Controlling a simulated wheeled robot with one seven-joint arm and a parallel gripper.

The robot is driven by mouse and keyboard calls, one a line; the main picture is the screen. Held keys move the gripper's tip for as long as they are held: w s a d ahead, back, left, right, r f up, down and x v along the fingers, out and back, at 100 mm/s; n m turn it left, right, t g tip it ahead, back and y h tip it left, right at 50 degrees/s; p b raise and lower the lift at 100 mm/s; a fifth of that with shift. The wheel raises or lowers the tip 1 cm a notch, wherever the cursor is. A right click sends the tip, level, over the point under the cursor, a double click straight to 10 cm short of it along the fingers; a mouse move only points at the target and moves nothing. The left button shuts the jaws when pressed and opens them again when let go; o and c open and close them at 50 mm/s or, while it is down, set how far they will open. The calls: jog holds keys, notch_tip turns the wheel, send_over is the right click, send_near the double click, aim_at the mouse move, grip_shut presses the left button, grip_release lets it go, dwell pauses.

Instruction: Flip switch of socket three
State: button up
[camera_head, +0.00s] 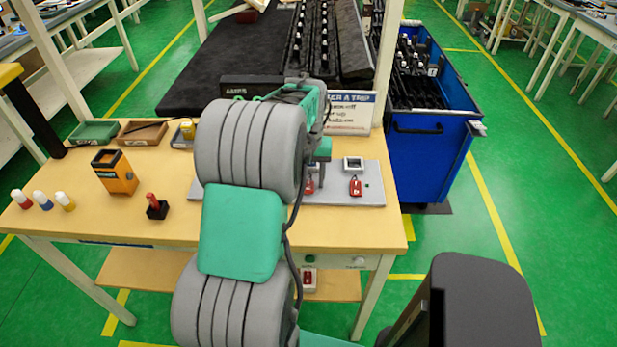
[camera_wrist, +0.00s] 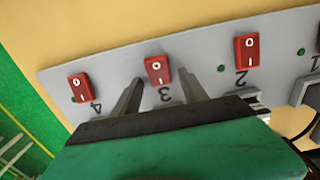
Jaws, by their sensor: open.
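A grey socket board (camera_wrist: 110,72) carries red rocker switches beside the numbers 4, 3 and 2 in the wrist view. The number three switch (camera_wrist: 158,69) is marked 0 and 1; I cannot tell which side is pressed. My gripper (camera_wrist: 160,76) is open and empty, one finger on each side of that switch in the picture. Contact cannot be told. The number four switch (camera_wrist: 79,87) is to the left, the number two switch (camera_wrist: 247,49) to the right. In the head view my arm hides much of the board (camera_head: 376,199).
The board lies on a wooden workbench (camera_head: 100,185). An orange box (camera_head: 115,172), a red-handled item (camera_head: 156,207) and small capped bottles stand at left. A sign (camera_head: 350,112) stands behind the board. A blue cart (camera_head: 435,150) is at right.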

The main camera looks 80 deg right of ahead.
jog(key=shift+f, duration=0.15)
grip_shut()
dwell(0.4)
